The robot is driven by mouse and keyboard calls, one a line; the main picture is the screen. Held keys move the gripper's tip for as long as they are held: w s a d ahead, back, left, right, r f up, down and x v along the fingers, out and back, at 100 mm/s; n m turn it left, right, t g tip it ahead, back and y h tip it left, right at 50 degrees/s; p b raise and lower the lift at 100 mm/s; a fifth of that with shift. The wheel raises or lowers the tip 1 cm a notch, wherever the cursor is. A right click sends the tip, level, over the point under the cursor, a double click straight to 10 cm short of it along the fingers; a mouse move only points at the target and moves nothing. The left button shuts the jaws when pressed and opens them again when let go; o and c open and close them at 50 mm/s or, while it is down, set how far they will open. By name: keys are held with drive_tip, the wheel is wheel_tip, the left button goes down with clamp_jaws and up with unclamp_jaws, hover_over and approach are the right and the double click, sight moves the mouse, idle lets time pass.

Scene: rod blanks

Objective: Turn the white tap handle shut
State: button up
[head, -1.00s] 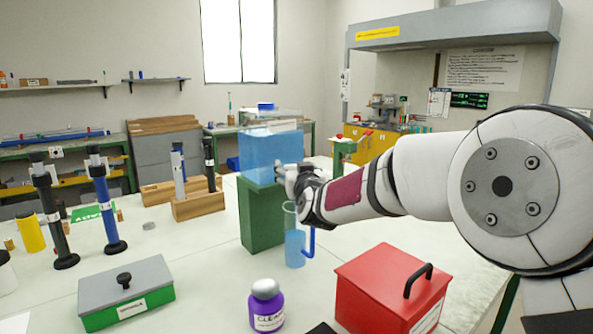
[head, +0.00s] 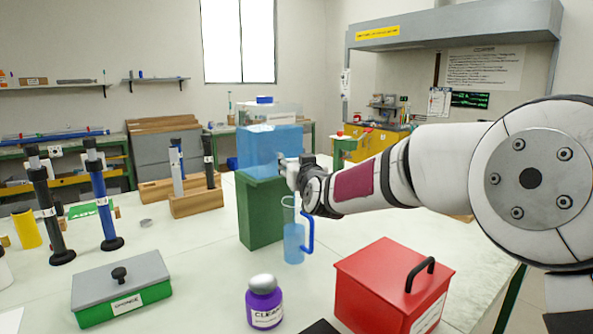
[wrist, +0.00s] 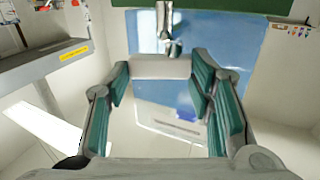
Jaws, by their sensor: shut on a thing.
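The blue see-through water tank (head: 262,146) stands on a green stand (head: 262,215). My gripper (head: 286,170) is at the tank's front right side in the head view, where it hides the tap. In the wrist view, my gripper (wrist: 160,78) has its teal-padded fingers on both sides of the white tap handle (wrist: 160,67), shut on it. The metal tap body (wrist: 165,25) shows beyond the handle, against the blue tank (wrist: 222,35). A clear cylinder with bluish contents (head: 293,245) and a blue handle stands below my gripper.
A red box (head: 385,285) with a black handle and a purple jar (head: 264,305) stand in front. A grey-lidded green box (head: 122,285) and upright rods in stands are to the left. Bare white tabletop lies between them.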

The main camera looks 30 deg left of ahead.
drive_tip(key=shift+w+f+n+g+y+b, duration=0.2)
drive_tip(key=shift+n+g+y+b, duration=0.7)
drive_tip(key=shift+b, duration=1.5)
drive_tip(key=shift+g+b, duration=0.4)
drive_tip(key=shift+b, duration=0.15)
drive_tip(key=shift+a+f+n+g+y+p, duration=0.1)
drive_tip(key=shift+a+n+g+y+p, duration=0.05)
drive_tip(key=shift+n+g+y+p, duration=0.65)
drive_tip(key=g+p, duration=0.1)
drive_tip(key=n+p, duration=0.1)
drive_tip(key=p, duration=0.1)
drive_tip(key=shift+s+a+f+g, duration=0.2)
drive_tip(key=shift+s+a+g, duration=0.1)
drive_tip(key=shift+g, duration=0.1)
drive_tip(key=shift+w+d+r+g+y+p, duration=0.1)
drive_tip(key=shift+w+r+g+y+p, duration=0.15)
drive_tip(key=shift+p, duration=0.5)
drive_tip(key=shift+d+r+n+p, duration=0.1)
drive_tip(key=shift+r+n+p, duration=0.05)
drive_tip(key=shift+n+p, duration=0.15)
drive_tip(key=shift+w+r, duration=0.1)
drive_tip(key=o, duration=1.2)
drive_tip(key=shift+d, duration=0.1)
drive_tip(key=shift+c, duration=0.2)
drive_tip(key=shift+w, duration=0.1)
